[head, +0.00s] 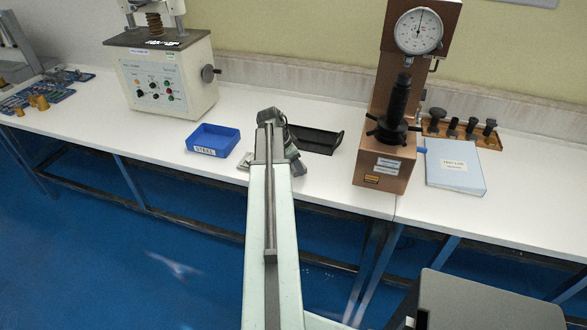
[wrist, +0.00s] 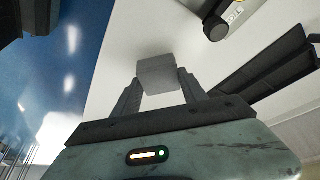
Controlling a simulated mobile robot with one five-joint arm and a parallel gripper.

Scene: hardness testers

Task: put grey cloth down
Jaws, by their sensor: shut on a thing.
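The grey cloth (wrist: 156,74) shows in the wrist view as a small, pale grey, block-like piece between the two fingertips of my gripper (wrist: 160,88). My gripper is shut on it. White bench top lies behind the cloth in that view, with the bench edge and blue floor to the left. I cannot tell whether the cloth touches the bench. In the head view my arm reaches over the white bench (head: 330,185) and hides most of the gripper and the cloth.
A blue bin (head: 213,140) stands left of my gripper and a black tray (head: 316,140) lies to its right. A brown hardness tester (head: 385,165), a blue-white binder (head: 455,166) and a cream tester (head: 165,80) also stand on the bench.

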